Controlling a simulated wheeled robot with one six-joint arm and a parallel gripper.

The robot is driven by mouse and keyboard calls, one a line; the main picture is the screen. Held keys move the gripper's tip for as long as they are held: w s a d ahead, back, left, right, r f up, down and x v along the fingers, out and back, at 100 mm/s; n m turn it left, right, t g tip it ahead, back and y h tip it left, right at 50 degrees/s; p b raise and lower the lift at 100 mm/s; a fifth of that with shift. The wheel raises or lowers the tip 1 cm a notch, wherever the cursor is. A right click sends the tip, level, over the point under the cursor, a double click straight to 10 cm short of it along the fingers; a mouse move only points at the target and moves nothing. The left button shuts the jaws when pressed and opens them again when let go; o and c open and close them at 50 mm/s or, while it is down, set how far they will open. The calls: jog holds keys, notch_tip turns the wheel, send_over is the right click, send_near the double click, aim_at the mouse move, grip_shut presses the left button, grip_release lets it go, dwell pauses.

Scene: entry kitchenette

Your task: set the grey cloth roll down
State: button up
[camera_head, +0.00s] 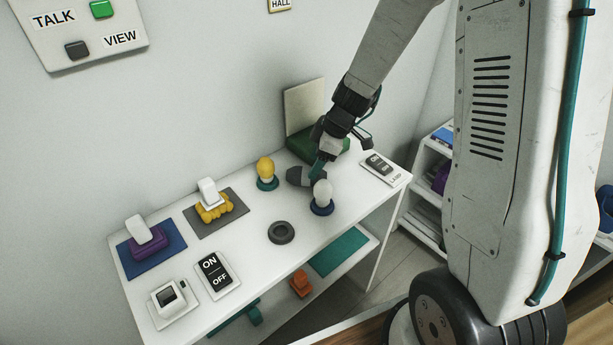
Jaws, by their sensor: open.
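The grey cloth roll (298,176) appears as a dark grey rounded piece lying on the white table (250,216), between the yellow bulb and the white bulb. Whether the finger touches the roll cannot be told. The far finger and part of the roll's right end are hidden.
A white bulb (322,194) stands close in front of the gripper, a yellow bulb (265,169) to the left. A green block (330,146) is behind. A dark ring (281,232), an ON/OFF switch (214,272) and a lamp switch (380,167) lie nearby.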

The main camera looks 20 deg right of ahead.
aim_at(309, 169)
jog(key=x, duration=0.4)
jog(key=shift+w+a+f, duration=0.1)
jog(key=shift+a+f, duration=0.05)
jog(key=shift+f, duration=0.05)
jog(key=shift+f, duration=0.25)
dwell(0.3)
jog(key=c, duration=0.9)
jog(key=shift+o, duration=0.2)
jog(key=shift+r, duration=0.1)
notch_tip(309, 169, up, 18)
